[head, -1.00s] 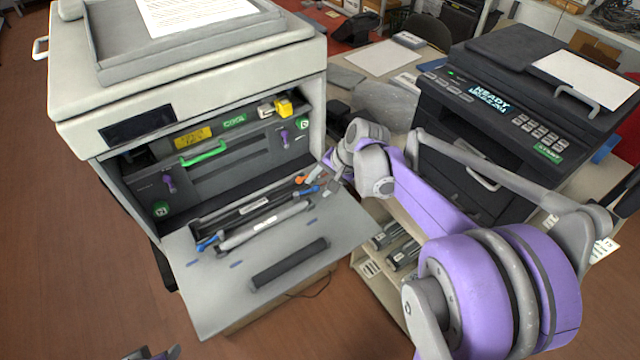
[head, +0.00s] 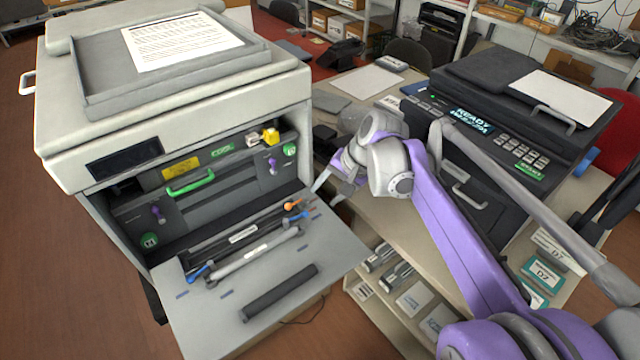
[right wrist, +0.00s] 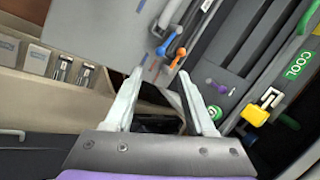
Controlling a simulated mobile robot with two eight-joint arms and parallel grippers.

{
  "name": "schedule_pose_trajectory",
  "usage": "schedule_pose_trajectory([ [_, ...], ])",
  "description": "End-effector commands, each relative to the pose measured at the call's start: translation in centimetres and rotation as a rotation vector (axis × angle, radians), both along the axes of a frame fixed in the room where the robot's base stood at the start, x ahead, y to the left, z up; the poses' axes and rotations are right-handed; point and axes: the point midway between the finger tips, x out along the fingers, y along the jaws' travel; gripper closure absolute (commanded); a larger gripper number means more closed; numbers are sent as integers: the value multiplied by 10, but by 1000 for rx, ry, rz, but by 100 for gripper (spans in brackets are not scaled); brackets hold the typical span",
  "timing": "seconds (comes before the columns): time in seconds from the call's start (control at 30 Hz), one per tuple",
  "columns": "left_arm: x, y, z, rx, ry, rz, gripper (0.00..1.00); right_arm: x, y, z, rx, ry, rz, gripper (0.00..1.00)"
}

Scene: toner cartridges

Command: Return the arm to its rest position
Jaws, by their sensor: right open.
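My right arm reaches in from the lower right in the head view. Its right gripper (head: 332,190) is open and empty, beside the right edge of the open printer's lowered front door (head: 205,325). In the right wrist view both fingers of the gripper (right wrist: 161,80) stand apart with nothing between them. Two long cartridges, one with blue ends (head: 255,255) and one with an orange end (head: 240,236), lie at the printer's opening, apart from the gripper. My left gripper is not in view.
The large printer (head: 180,110) stands open at the left, with a dark roller (head: 280,292) on its door. A black printer (head: 490,150) stands on the table at the right. Below it, a shelf (head: 365,305) holds cartridges and boxes. Floor shows at the left.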

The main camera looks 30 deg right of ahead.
Motion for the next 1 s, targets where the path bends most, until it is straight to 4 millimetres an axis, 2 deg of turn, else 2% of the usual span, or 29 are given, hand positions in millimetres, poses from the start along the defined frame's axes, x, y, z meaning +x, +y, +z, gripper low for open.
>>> schedule_pose_trajectory([
  [0.23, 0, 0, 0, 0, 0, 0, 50, -1, 1, 0, -3, -1, 4, 45],
  [0.37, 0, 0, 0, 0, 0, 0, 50, -14, 20, -6, -53, -8, 67, 45],
  [0.47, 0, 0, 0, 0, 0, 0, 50, -39, 50, -17, -148, -24, 185, 45],
  [0.6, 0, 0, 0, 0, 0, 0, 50, -88, 91, -43, -325, -69, 408, 45],
  [0.7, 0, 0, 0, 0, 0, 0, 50, -120, 110, -62, -445, -111, 562, 45],
  [0.83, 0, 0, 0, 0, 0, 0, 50, -150, 124, -83, -567, -160, 718, 45],
  [1.0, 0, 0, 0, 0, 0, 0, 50, -167, 131, -98, -648, -196, 819, 45],
])
